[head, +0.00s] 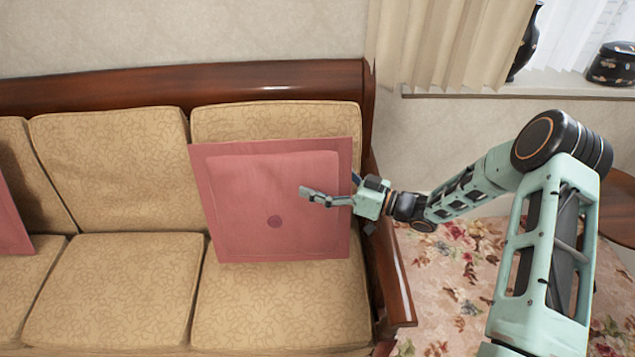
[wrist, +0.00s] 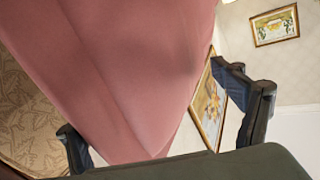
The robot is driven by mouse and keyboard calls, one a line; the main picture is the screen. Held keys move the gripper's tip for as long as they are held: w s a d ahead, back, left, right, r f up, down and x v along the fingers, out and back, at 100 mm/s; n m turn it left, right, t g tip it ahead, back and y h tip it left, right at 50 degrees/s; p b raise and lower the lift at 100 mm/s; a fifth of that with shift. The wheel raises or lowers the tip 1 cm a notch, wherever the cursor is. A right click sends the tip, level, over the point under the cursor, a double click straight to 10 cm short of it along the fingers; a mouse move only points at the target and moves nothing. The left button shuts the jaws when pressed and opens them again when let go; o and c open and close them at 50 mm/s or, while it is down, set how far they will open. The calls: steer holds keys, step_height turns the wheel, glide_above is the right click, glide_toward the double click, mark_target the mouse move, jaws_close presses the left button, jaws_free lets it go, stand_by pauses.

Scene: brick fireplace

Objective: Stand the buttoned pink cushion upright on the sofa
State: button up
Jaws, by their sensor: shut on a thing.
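The buttoned pink cushion (head: 240,190) stands roughly upright over the right-hand seat (head: 280,310) of the sofa, in front of the right back cushion (head: 280,121). Its dark button faces the head camera. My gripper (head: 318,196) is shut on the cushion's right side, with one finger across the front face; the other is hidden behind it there. In the wrist view the pink cloth (wrist: 110,70) fills the space between both fingers. I cannot tell whether the lower edge rests on the seat or hangs just above it.
The sofa's wooden right armrest (head: 391,270) lies just below my forearm. Another pink cushion (head: 10,215) shows at the left edge. The middle seat (head: 115,290) is bare. A floral surface (head: 450,280) and a wooden round table (head: 618,210) are at the right.

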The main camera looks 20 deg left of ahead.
mark_target(325, 142)
steer(key=shift+w+a+f+b, duration=0.1)
steer(key=shift+w+a+b, duration=0.1)
steer(key=shift+w+b, duration=0.35)
steer(key=shift+w+a+f+b, duration=0.1)
steer(key=shift+w+a+b, duration=0.1)
steer(key=shift+w, duration=0.55)
steer(key=shift+w+a+f+b, duration=0.1)
steer(key=shift+w+a+b, duration=0.1)
steer(key=shift+w+b, duration=0.35)
steer(key=shift+w, duration=0.1)
steer(key=o, duration=2)
steer(key=shift+c, duration=0.2)
steer(key=shift+f, duration=0.1)
steer(key=shift+r+p, duration=3.35)
steer(key=shift+r, duration=1.8)
